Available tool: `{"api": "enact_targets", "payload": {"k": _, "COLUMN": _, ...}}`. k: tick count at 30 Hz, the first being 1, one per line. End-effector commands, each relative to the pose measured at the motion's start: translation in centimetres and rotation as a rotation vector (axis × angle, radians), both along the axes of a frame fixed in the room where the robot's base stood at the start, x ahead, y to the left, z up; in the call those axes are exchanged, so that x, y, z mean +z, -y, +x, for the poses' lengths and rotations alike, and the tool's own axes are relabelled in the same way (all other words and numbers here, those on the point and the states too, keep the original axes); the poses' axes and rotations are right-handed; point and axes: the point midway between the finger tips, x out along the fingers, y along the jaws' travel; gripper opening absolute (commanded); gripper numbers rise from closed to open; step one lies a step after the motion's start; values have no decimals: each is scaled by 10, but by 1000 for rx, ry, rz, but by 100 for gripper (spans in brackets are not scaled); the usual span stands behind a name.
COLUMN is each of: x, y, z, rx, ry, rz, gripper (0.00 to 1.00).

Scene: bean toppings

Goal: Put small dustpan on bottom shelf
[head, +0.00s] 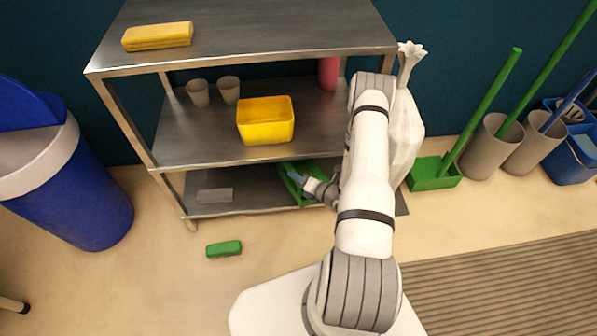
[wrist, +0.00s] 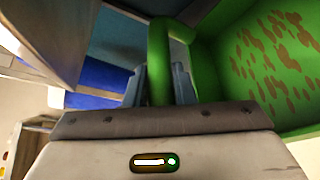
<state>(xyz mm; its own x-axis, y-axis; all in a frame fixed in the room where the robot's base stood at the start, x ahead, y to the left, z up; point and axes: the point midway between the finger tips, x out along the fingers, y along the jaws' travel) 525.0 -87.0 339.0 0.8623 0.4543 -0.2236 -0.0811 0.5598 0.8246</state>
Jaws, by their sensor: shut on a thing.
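The small green dustpan (head: 290,188) is at the bottom shelf (head: 255,189), right of its middle. I cannot tell whether it touches the shelf or hangs just above it. My gripper (head: 299,178) reaches in from the front and is shut on the dustpan's handle. In the wrist view the green handle (wrist: 160,50) stands between the two blue-grey fingers of my gripper (wrist: 160,82). The dustpan's pan (wrist: 270,65), with brown specks on it, fills the right side. My arm hides part of the shelf's right side.
A grey block (head: 214,196) lies on the bottom shelf's left. The middle shelf holds a yellow bin (head: 265,121), cups and a red thing. A green block (head: 224,248) lies on the floor. A long-handled green dustpan (head: 434,174) and a white bag (head: 404,130) are right.

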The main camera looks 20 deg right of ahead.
Motion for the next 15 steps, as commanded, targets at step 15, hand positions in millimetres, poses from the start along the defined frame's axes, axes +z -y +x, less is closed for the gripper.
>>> {"api": "enact_targets", "payload": {"k": 15, "x": -42, "y": 11, "z": -2, "rx": -24, "ry": 1, "rz": 0, "gripper": 0}}
